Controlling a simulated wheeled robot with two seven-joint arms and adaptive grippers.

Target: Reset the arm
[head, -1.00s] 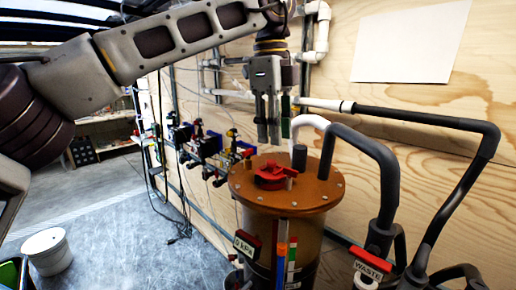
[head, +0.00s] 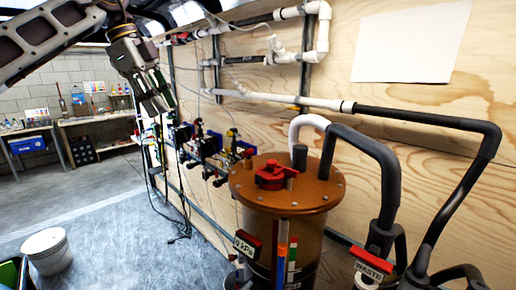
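My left arm comes in at the top left of the head view. My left gripper (head: 158,104) points down, in front of the far wall and left of the brown filter tank (head: 288,188). Its fingers appear close together and I cannot tell whether they are open or shut. Nothing is visible in them. The tank has an orange-brown lid with a red handle (head: 272,176) on top. My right gripper is not in view.
White and black pipes (head: 390,115) run along the plywood wall to the WASTE-labelled hoses (head: 372,268). Blue and red valves (head: 208,145) line the wall. A white bucket (head: 47,251) stands on the floor at lower left. A workbench (head: 95,118) is at the back.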

